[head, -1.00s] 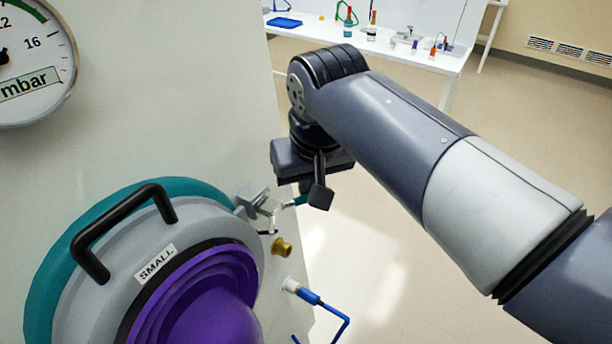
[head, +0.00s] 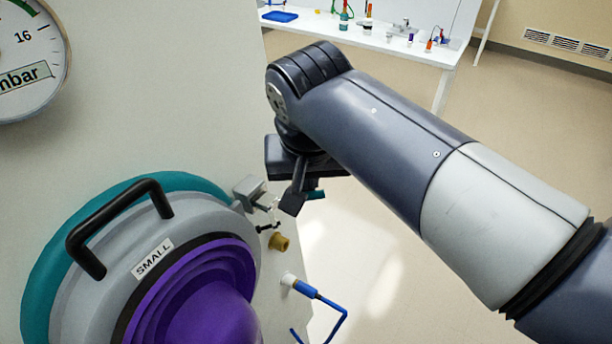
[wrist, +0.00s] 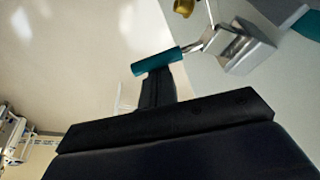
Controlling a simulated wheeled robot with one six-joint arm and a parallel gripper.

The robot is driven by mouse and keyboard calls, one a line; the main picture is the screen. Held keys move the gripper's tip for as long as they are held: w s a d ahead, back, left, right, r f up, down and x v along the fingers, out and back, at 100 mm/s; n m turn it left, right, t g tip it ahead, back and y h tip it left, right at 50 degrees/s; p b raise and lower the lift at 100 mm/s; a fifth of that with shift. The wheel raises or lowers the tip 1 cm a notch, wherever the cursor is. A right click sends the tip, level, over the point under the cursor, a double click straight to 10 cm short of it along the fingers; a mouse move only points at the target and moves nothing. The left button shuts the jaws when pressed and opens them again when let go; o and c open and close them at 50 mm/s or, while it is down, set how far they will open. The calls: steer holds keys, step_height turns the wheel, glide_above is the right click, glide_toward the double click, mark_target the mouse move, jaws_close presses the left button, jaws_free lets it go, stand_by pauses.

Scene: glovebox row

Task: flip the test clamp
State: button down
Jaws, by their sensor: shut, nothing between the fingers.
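The test clamp (head: 248,191) is a small grey metal block on the panel, just right of the round port. A metal lever runs from it to a teal handle (head: 317,195) that sticks out to the right. My gripper (head: 293,203) is shut and empty, in front of the handle, which shows partly behind the fingers. In the wrist view the clamp block (wrist: 247,50) is at upper right, and the teal handle (wrist: 160,62) lies across the tips of my shut fingers (wrist: 158,82). I cannot tell whether they touch.
The port's ring has a black handle (head: 118,224) and a purple cover (head: 205,300). A brass fitting (head: 279,242) and a blue-ended hose (head: 305,288) sit below the clamp. A pressure gauge (head: 30,60) is at upper left. Open floor lies right; a bench (head: 400,47) stands far back.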

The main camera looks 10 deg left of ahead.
steer(key=m, duration=0.1)
steer(key=s+m+h, duration=0.1)
steer(key=shift+s+d+m, duration=0.25)
steer(key=shift+m, duration=0.15)
steer(key=shift+s+r, duration=0.1)
steer(key=shift+s, duration=0.5)
stand_by(0.3)
steer(key=shift+w+a, duration=0.5)
steer(key=shift+w, duration=0.35)
step_height(320, 180, up, 8)
steer(key=shift+s+a+r+b, duration=0.1)
steer(key=shift+r+b, duration=0.05)
steer(key=shift+b, duration=0.2)
